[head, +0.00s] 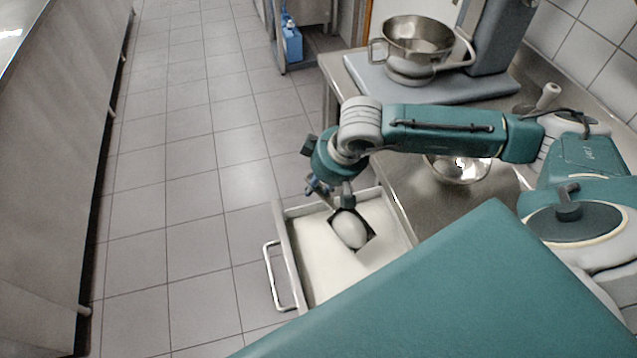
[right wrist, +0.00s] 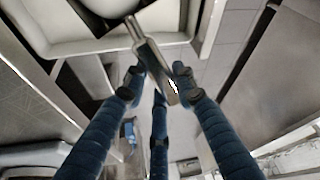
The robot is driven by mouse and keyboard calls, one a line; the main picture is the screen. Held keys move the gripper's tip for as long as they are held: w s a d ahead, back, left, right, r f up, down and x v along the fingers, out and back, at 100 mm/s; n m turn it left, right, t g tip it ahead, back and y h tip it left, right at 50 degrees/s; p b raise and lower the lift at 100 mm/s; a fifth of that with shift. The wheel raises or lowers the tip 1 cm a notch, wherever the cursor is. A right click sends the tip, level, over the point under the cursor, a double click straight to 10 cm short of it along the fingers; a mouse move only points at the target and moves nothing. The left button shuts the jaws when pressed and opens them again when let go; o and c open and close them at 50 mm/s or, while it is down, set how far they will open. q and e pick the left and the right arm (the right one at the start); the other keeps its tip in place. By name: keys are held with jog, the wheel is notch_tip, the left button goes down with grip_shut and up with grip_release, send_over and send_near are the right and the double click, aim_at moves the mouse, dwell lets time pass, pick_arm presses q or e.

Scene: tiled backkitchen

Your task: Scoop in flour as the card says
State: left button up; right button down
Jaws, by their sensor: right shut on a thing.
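My right gripper (head: 328,188) is shut on the handle of a scoop (head: 366,244) above an open drawer (head: 287,238) of white flour (head: 325,262). A rounded white mound of flour (head: 349,230) lies in the scoop. I cannot tell whether the scoop touches the flour below. A shiny metal bowl (head: 462,172) stands on the counter, partly behind my right arm. My left gripper is not in view. I see no card.
A mixer (head: 490,38) with a metal bowl (head: 417,42) stands on the steel counter (head: 405,185) at the back. The drawer sticks out over the tiled floor (head: 200,170), which is clear. A blue bottle (head: 291,42) stands on a shelf at the back.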

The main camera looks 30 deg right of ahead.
jog(key=shift+g, duration=0.7)
jog(key=p+v, duration=0.1)
jog(key=v, duration=0.1)
jog(key=w+p+v, duration=0.1)
jog(key=p+v, duration=0.3)
jog(key=shift+w+a+r, duration=0.2)
jog(key=shift+a+r, duration=0.1)
jog(key=shift+r, duration=0.1)
jog(key=shift+g+h, duration=0.3)
jog(key=shift+g, duration=0.4)
notch_tip(320, 180, up, 4)
jog(key=p, duration=0.4)
jog(key=shift+r, duration=0.2)
